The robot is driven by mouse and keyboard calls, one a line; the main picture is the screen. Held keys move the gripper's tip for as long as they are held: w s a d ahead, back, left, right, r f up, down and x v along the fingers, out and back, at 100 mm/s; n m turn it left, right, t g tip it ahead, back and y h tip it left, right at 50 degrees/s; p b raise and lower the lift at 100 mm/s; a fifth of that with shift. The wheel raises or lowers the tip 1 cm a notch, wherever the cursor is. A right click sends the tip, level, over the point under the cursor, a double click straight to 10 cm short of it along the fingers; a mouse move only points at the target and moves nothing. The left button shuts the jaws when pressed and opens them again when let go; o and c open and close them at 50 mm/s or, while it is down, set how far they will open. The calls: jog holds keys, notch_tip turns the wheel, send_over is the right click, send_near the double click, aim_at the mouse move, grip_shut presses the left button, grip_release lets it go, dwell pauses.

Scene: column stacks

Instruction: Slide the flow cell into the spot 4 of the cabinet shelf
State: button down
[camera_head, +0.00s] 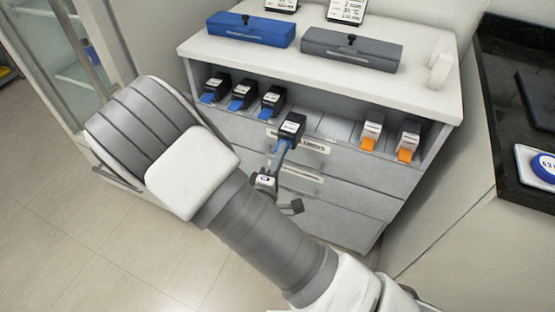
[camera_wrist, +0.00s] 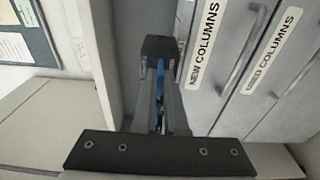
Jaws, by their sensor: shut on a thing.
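The flow cell (camera_head: 291,127), a black block with a white label and a blue tail, is held by my gripper (camera_head: 282,150). My gripper is shut on its blue end. The flow cell is at the front of the cabinet shelf (camera_head: 337,128), to the right of three similar black and blue cells. Whether it touches the shelf floor is hard to tell. In the wrist view, the black body of the flow cell (camera_wrist: 160,47) lies beyond the shut fingers (camera_wrist: 159,80), with a blue strip between them.
Three black and blue cells stand at the shelf's left, the nearest being this cell (camera_head: 272,100). Two white and orange cells (camera_head: 371,132) (camera_head: 408,140) stand at the right, with free room left of them. A blue box (camera_head: 250,29) and a grey box (camera_head: 350,49) lie on the cabinet top. Labelled drawers are below.

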aim_at(294, 132)
jog(key=shift+d+b+x, duration=0.2)
jog(key=shift+b+x, duration=0.1)
jog(key=shift+x, duration=1.95)
jog(key=shift+d+b+x, duration=0.25)
jog(key=shift+b+x, duration=0.05)
jog(key=shift+x, duration=2)
jog(key=shift+s+f, duration=0.1)
jog(key=shift+f, duration=0.05)
jog(key=c, duration=0.9)
grip_release()
jog(key=shift+s, duration=0.1)
